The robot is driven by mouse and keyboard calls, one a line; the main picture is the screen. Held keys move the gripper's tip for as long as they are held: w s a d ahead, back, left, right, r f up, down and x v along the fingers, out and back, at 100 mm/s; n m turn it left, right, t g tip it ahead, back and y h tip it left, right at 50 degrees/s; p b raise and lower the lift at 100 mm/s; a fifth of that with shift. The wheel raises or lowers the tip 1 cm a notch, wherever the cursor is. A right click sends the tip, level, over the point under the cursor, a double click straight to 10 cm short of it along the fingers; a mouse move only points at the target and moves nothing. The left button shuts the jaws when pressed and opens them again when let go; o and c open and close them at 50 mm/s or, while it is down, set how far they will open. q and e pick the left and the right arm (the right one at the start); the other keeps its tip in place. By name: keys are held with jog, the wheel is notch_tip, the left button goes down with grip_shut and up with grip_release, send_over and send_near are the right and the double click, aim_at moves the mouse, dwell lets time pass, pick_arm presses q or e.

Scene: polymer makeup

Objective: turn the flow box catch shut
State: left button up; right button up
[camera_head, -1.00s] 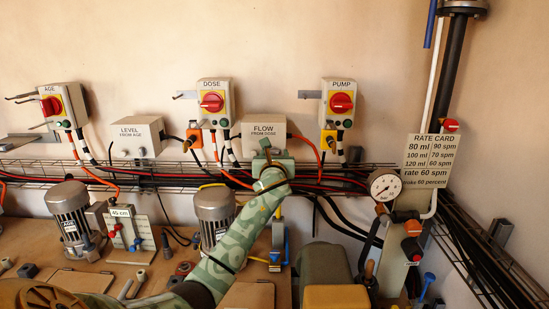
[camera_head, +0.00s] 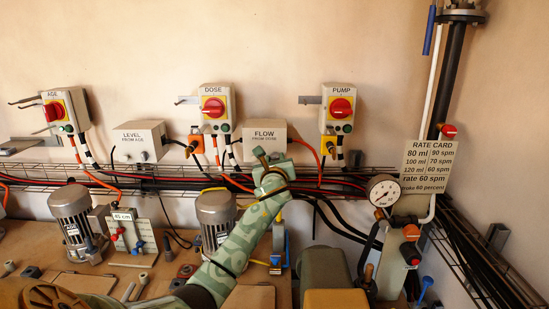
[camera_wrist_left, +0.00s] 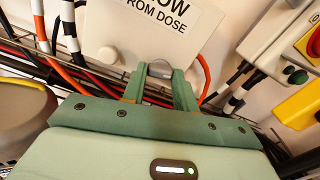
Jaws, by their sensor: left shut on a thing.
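The flow box (camera_head: 264,132) is a pale grey box labelled "FLOW FROM DOSE" on the back wall, between the dose and pump switch boxes. It also fills the top of the left wrist view (camera_wrist_left: 150,38). My left gripper (camera_head: 260,155) is at the box's lower edge. In the left wrist view its green fingers (camera_wrist_left: 160,75) are shut on a grey rounded catch (camera_wrist_left: 160,69) at that edge. The fingers hide part of the catch, so I cannot tell its exact turn. A second pale round knob (camera_wrist_left: 108,55) sits left of it, apart from the fingers.
A wire cable tray (camera_head: 340,176) with red and black cables runs behind and below my gripper. The dose box (camera_head: 216,106) and pump box (camera_head: 338,107) hang on either side. A pressure gauge (camera_head: 384,190) stands at the right. Motors and small parts crowd the bench below.

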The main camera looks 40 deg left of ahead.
pick_arm(q)
jog(key=n+p, duration=0.1)
jog(key=n, duration=0.1)
jog(key=shift+n, duration=0.4)
jog(key=n+p, duration=0.1)
jog(key=n, duration=0.2)
jog(key=shift+n, duration=0.3)
jog(key=n, duration=0.4)
jog(key=shift+f+n, duration=0.1)
jog(key=shift+n, duration=2.4)
jog(key=o, duration=1)
